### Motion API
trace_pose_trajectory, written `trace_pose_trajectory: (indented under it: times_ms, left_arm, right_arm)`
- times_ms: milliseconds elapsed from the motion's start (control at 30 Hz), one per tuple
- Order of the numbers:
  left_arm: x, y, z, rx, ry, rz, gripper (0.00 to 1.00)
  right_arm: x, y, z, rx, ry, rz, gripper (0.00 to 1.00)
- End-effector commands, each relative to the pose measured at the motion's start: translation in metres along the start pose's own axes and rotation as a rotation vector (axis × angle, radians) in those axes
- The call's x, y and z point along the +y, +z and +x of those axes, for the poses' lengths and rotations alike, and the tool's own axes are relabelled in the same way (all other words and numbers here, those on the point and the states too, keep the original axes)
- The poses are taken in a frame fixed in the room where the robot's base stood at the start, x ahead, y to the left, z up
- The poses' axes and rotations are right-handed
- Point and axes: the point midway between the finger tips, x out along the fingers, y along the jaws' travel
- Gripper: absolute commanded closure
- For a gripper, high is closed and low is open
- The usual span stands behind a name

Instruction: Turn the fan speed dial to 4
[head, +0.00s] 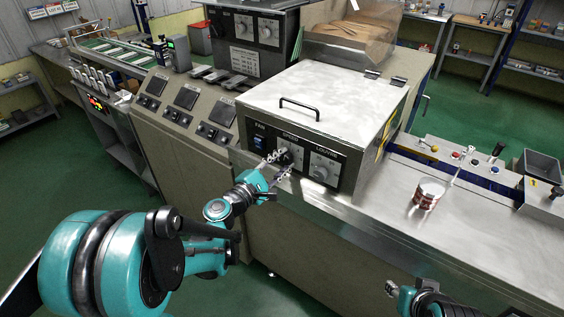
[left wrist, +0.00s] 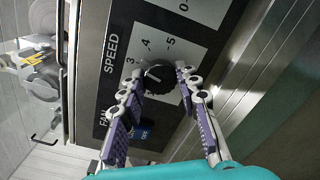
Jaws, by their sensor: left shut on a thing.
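The control box (head: 330,100) has a dark front panel with a FAN switch (head: 259,141), the black SPEED dial (head: 284,157) and another dial (head: 323,168) to its right. My left gripper (head: 277,164) is at the SPEED dial. In the left wrist view, the fingers (left wrist: 157,78) sit on both sides of the dial (left wrist: 160,84), shut on it. The numbers 3, 4 and 5 show around it. The white mark on the dial appears to point towards 3, but the small picture leaves this uncertain. My right gripper (head: 398,290) is low at the bottom, away from the panel.
A steel counter (head: 470,235) runs to the right of the box, with a red and white cup-like container (head: 428,194) on it. A panel with several small knobs and buttons (head: 455,157) stands behind. Consoles with screens (head: 186,97) stand to the left.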

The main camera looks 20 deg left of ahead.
Motion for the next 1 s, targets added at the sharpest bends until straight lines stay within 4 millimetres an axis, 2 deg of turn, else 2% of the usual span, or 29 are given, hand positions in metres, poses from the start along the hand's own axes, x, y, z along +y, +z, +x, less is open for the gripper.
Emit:
trace_pose_trajectory:
  times_ms: [500,700,1000]
  left_arm:
    - [-0.001,0.0004,0.0,0.007,-0.01,0.409,0.97]
    - [-0.0011,0.0006,-0.0002,0.009,-0.012,0.504,0.97]
    - [-0.0012,0.0006,-0.0003,0.01,-0.013,0.559,0.97]
  right_arm:
    - [0.0,0.0015,0.0021,0.0,0.0,0.0,0.6]
    - [0.0,0.0018,0.0025,0.0,0.0,0.0,0.6]
    - [0.0,0.0019,0.0026,0.0,0.0,0.0,0.6]
